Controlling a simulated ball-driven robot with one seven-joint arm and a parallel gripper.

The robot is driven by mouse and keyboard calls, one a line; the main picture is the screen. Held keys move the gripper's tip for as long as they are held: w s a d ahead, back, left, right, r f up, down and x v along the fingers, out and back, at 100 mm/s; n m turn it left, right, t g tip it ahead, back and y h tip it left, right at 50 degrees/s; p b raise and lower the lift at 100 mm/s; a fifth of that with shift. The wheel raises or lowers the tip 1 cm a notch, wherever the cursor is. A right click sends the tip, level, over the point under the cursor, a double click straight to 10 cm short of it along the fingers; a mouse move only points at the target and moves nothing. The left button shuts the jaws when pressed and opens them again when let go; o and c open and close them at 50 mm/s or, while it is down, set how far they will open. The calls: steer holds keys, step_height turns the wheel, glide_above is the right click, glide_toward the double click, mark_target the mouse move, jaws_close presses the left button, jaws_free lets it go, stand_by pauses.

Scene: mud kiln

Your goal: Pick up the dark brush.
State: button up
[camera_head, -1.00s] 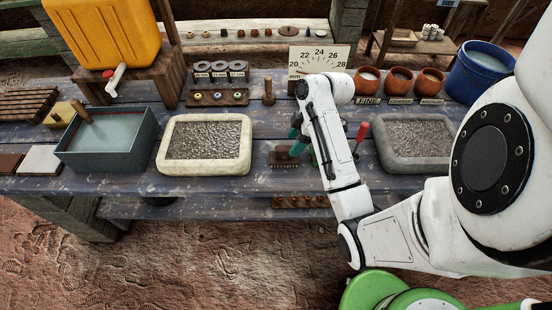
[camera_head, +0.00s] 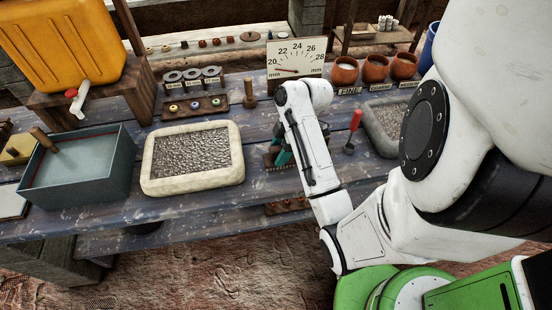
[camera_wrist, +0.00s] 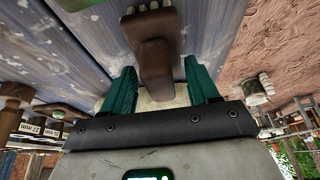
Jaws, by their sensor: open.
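A dark brown block with a stout upright grip and a row of pale tufts, which looks like the dark brush (camera_wrist: 155,62), stands on the blue plank table. In the head view the brush (camera_head: 271,160) is partly hidden by my fingers and forearm. My gripper (camera_wrist: 159,68) is open, with one teal finger on each side of the brown grip. The grip reaches between the fingertips, and I see no clear contact. In the head view my gripper (camera_head: 281,145) is low over the table, mostly behind my white arm.
A pale-rimmed gravel tray (camera_head: 148,165) lies left of the brush. A grey-rimmed gravel tray (camera_head: 374,128) and a red-handled tool (camera_head: 355,120) are on the right. A dial board (camera_head: 296,60) and a wooden peg (camera_head: 249,95) stand behind. A water basin (camera_head: 105,180) is farther left.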

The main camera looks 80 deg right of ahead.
steer(key=shift+c, duration=0.3)
jaws_close()
steer(key=shift+r, duration=0.1)
